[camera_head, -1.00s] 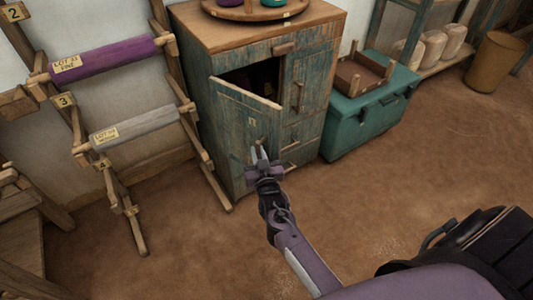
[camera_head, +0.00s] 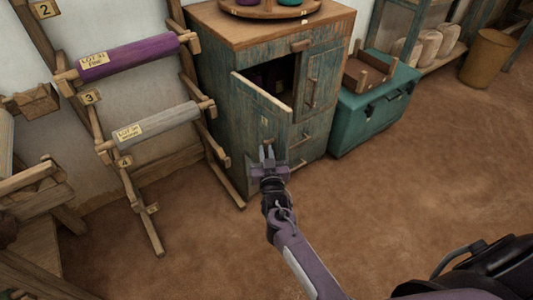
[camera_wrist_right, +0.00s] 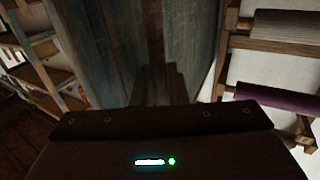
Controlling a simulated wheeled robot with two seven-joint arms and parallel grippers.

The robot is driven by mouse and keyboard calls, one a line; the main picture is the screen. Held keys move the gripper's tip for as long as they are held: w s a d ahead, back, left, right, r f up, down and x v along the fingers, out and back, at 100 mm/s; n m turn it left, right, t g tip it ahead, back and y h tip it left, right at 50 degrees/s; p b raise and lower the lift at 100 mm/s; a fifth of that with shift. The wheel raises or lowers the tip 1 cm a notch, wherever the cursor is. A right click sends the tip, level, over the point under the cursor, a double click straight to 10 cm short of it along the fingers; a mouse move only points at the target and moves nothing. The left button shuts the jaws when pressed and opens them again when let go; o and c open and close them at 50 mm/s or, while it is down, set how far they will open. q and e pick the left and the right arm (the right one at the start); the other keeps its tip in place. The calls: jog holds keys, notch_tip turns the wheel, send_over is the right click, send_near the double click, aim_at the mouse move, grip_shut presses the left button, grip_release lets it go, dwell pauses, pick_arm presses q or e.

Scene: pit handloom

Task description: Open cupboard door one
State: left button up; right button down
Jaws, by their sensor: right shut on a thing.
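The worn teal cupboard (camera_head: 222,92) stands against the wall with a wooden top. Its left door (camera_head: 256,105) hangs partly open, turned out toward me, with a dark gap above and behind it. A small mark on the door is too small to read surely. My right gripper (camera_head: 267,152) is at the lower free side of this door, shut on its handle, which the fingers mostly hide. In the right wrist view the dark fingers (camera_wrist_right: 158,84) point at blue-green boards; the grip itself is too dark to make out. My left gripper is out of view.
A rack with a purple roll (camera_head: 130,56) and a grey roll (camera_head: 157,124) stands left of the cupboard. A teal chest (camera_head: 372,112) with a wooden frame on top stands to its right. The brown floor (camera_head: 400,190) in front is clear.

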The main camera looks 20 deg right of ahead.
jog(key=c, duration=1.8)
grip_release()
jog(key=shift+w+a+r, duration=0.1)
jog(key=shift+w+r, duration=0.05)
jog(key=shift+r, duration=0.1)
jog(key=o, duration=0.3)
jog(key=shift+w+f, duration=0.1)
jog(key=shift+f, duration=0.05)
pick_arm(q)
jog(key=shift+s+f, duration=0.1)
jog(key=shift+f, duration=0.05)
pick_arm(e)
jog(key=shift+s+f, duration=0.1)
jog(key=shift+s, duration=0.15)
